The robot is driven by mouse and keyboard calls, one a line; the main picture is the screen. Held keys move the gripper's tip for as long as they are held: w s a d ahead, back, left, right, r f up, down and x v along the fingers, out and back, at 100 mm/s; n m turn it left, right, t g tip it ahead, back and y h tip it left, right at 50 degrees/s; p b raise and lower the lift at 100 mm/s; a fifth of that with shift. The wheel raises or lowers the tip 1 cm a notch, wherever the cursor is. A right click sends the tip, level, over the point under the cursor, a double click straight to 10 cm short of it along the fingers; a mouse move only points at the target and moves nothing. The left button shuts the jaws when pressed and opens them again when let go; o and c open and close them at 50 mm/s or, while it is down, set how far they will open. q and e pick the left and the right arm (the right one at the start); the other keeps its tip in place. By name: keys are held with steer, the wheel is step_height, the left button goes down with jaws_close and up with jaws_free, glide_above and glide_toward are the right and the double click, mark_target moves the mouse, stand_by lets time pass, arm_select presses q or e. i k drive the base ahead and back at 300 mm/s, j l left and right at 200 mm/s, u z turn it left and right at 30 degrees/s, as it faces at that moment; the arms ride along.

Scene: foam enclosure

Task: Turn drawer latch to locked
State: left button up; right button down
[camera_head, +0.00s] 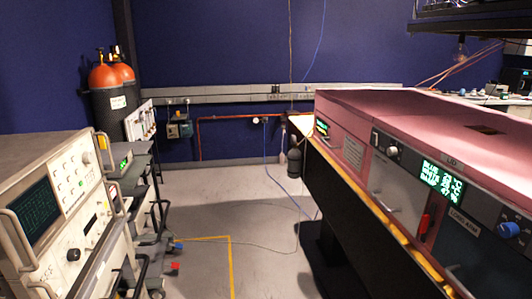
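A pink-topped enclosure (375,105) with a grey front panel stands on the right. Its front carries a lit green text display (441,180), a small red part (424,224) in a dark slot, and a blue knob (508,229) near the right edge. Neither of my grippers is in view.
Instrument racks (75,195) with handles line the left side. Gas cylinders (104,75) with orange tops stand behind them. Grey floor (265,225) lies open in the middle, with yellow tape (231,262) and a thin cable across it. A dark shelf (470,22) overhangs at upper right.

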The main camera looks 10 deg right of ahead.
mark_target(426, 222)
steer(key=l+z, duration=0.15)
steer(key=z, duration=0.8)
steer(key=i, duration=0.05)
